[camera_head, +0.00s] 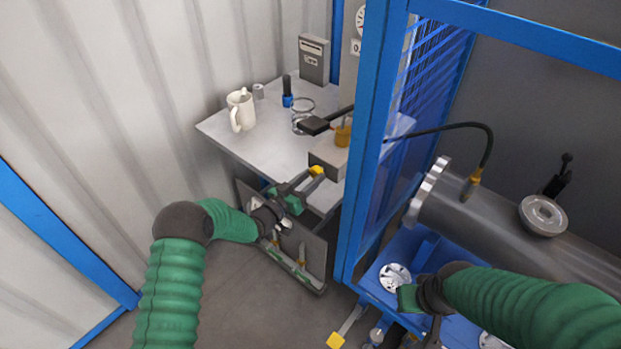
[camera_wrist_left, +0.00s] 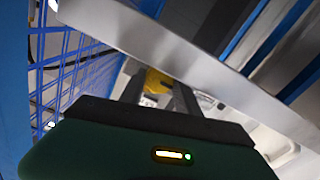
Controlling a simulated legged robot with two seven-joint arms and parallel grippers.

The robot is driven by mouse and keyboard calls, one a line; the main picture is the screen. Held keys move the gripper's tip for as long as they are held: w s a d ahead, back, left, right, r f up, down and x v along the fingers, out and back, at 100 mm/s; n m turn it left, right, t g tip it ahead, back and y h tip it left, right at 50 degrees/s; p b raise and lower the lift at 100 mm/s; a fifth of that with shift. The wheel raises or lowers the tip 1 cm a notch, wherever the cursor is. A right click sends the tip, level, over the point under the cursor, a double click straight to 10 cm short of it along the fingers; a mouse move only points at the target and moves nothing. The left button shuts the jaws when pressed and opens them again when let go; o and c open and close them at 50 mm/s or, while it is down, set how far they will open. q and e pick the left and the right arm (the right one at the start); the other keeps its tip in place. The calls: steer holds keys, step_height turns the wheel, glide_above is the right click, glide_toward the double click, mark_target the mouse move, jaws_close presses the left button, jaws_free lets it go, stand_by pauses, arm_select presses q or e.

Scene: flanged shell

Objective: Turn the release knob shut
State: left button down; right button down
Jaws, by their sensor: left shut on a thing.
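A small yellow knob (camera_head: 317,170) sits at the tips of my left gripper (camera_head: 307,181), by the front edge of the grey bench. The left wrist view also shows the yellow knob (camera_wrist_left: 157,80) between the two dark fingers of my left gripper (camera_wrist_left: 156,90), which are shut on it. Most of the knob and its mount are hidden, so its turned position cannot be told. My right gripper (camera_head: 408,298) is low at the right, by a pale round flange (camera_head: 394,277); its fingers are not clear.
The grey bench (camera_head: 265,150) carries a white mug (camera_head: 240,109), a blue-black tool (camera_head: 287,93) and a grey box (camera_head: 313,59). A blue frame post (camera_head: 365,150) stands right of my left gripper. A steel cylinder (camera_head: 500,215) lies beyond it. Another yellow knob (camera_head: 335,341) is at the bottom.

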arm_select(q)
steer(key=shift+f+m+b, duration=0.15)
steer(key=shift+m+b, duration=0.95)
steer(key=shift+m, duration=0.4)
steer(key=shift+m+b, duration=1.15)
steer(key=shift+m, duration=0.75)
steer(key=c, duration=0.9)
jaws_free()
steer(key=p+v, duration=0.1)
steer(key=v, duration=1.6)
steer(key=shift+w, duration=0.1)
